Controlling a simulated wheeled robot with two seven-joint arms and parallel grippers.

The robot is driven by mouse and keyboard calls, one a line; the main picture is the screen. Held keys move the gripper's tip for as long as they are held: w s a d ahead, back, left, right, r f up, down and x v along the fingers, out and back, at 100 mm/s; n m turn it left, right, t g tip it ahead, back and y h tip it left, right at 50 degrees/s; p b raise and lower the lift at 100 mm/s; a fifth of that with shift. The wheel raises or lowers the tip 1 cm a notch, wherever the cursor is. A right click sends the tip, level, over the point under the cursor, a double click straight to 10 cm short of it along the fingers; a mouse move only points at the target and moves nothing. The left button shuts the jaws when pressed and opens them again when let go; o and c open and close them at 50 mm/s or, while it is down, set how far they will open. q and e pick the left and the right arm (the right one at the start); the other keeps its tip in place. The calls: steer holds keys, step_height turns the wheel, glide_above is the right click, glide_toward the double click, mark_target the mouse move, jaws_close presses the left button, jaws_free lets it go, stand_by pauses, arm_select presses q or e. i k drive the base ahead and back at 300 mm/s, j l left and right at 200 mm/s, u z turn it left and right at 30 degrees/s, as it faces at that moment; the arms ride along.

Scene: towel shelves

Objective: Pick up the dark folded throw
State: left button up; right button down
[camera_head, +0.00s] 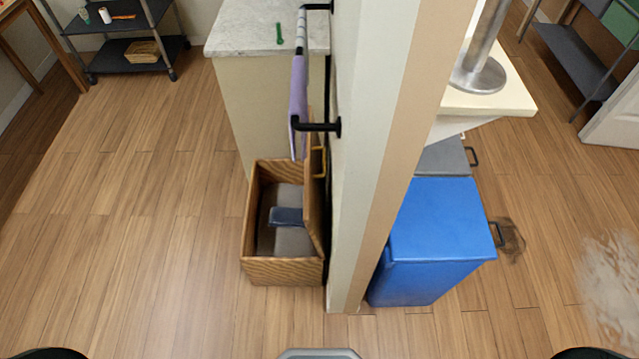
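A wicker basket (282,272) stands open on the floor against the left side of a partition wall. Inside it lies a small dark blue folded cloth (287,217), which may be the dark folded throw. Grey material (294,242) lies under and around the cloth; I cannot tell whether it is fabric or a lining. The basket's lid (314,200) stands tilted up along its right side and hides part of the inside.
A purple towel (299,95) hangs from a black rail (318,127) above the basket. A counter (255,35) stands behind. A blue bin (435,225) is right of the wall. A shelf cart (130,62) stands back left. The floor left of the basket is clear.

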mark_target(281, 217)
steer(key=j+z, duration=0.4)
steer(key=j, duration=0.3)
steer(key=j+z, duration=0.35)
steer(key=j, duration=0.35)
steer(key=k+j+z, duration=0.1)
steer(key=j+z, duration=0.3)
steer(key=j, duration=0.3)
